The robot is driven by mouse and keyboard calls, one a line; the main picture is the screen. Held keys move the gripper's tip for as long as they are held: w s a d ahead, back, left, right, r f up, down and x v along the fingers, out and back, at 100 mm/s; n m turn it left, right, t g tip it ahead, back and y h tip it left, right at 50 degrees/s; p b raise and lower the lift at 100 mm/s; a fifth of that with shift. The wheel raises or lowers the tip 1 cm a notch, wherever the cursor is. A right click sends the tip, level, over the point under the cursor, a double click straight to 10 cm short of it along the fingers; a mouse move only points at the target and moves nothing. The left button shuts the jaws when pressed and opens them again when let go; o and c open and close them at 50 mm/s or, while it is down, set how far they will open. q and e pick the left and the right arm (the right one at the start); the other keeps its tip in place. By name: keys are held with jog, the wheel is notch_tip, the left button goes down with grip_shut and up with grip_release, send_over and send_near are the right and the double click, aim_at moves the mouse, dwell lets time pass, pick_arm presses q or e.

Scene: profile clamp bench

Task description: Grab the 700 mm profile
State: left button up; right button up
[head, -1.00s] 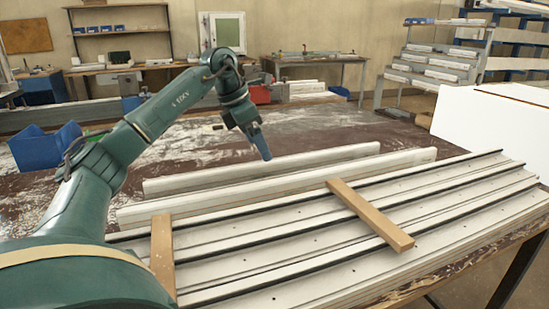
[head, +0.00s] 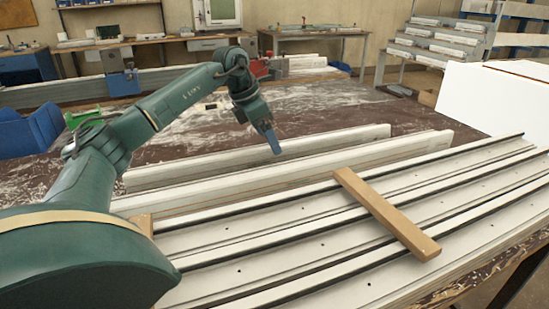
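Two white profiles lie side by side behind a larger group of long pale profiles (head: 310,235) with dark strips. The rear one (head: 200,175) is the shorter; the front one (head: 200,196) is longer. No length marking is readable, so I cannot tell which is 700 mm. My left gripper (head: 275,149) points down, with its tip overlapping the rear profile's back edge in the head view. I cannot tell whether it touches. Its fingers are seen edge-on and nothing shows between them. My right gripper is out of view.
A wooden batten (head: 388,213) lies across the long profiles; another (head: 142,224) is partly hidden by my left arm. Blue bins (head: 30,131) stand at the left. A white box (head: 490,97) stands at the right. The brown tabletop (head: 335,105) behind the profiles is mostly clear.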

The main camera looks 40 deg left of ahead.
pick_arm(q)
jog(key=b+x, duration=0.1)
jog(key=x, duration=0.4)
jog(key=shift+w+a+f, duration=0.1)
jog(key=shift+w+f, duration=0.05)
jog(key=shift+f, duration=0.2)
jog(key=shift+c, duration=0.2)
jog(key=c, duration=1.6)
jog(key=shift+r, duration=0.2)
jog(key=shift+c, duration=0.4)
